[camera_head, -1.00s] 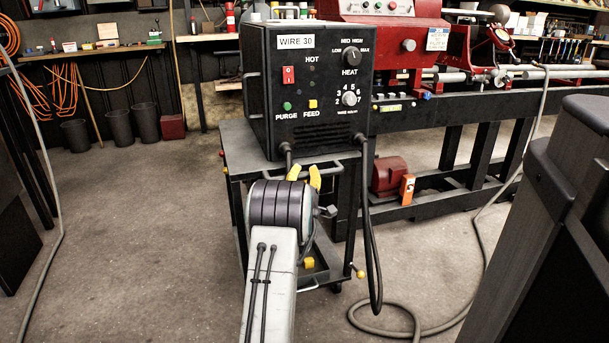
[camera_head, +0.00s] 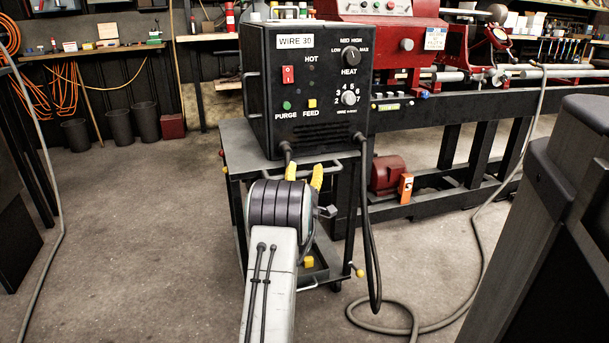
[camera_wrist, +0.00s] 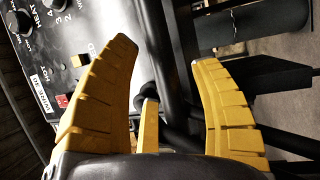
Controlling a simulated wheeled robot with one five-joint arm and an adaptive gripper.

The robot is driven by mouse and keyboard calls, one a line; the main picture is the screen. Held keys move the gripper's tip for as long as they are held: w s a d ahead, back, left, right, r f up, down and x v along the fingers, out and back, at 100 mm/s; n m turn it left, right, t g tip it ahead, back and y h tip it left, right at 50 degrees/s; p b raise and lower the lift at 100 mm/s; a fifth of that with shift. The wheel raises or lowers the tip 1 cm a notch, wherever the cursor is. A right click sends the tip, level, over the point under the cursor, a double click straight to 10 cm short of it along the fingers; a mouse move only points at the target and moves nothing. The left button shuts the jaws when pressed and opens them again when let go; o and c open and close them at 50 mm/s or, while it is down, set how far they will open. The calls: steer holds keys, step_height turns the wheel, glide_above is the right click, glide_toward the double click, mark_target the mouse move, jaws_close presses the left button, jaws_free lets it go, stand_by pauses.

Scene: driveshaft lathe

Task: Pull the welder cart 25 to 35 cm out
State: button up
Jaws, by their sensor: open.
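The welder cart (camera_head: 234,139) is a dark metal trolley on casters with a grey bar handle (camera_head: 338,159) along its near edge. The black welder box (camera_head: 300,95), labelled WIRE 30, stands on its top. My gripper (camera_head: 304,173) is at the cart's near side, in front of and below the welder box. Its yellow fingers are open, with a gap between them in the wrist view (camera_wrist: 166,60). A dark bar runs through that view behind the gap. I cannot tell whether the fingers touch the handle. My arm hides part of the cart's lower front.
The red lathe (camera_head: 385,55) on its black stand is behind and right of the cart. A hose (camera_head: 470,270) loops over the floor at right. A dark cabinet-like block (camera_head: 560,220) fills the right foreground. The floor left of the cart is open.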

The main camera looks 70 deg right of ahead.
steer(key=v, duration=1.2)
stand_by(0.3)
stand_by(0.7)
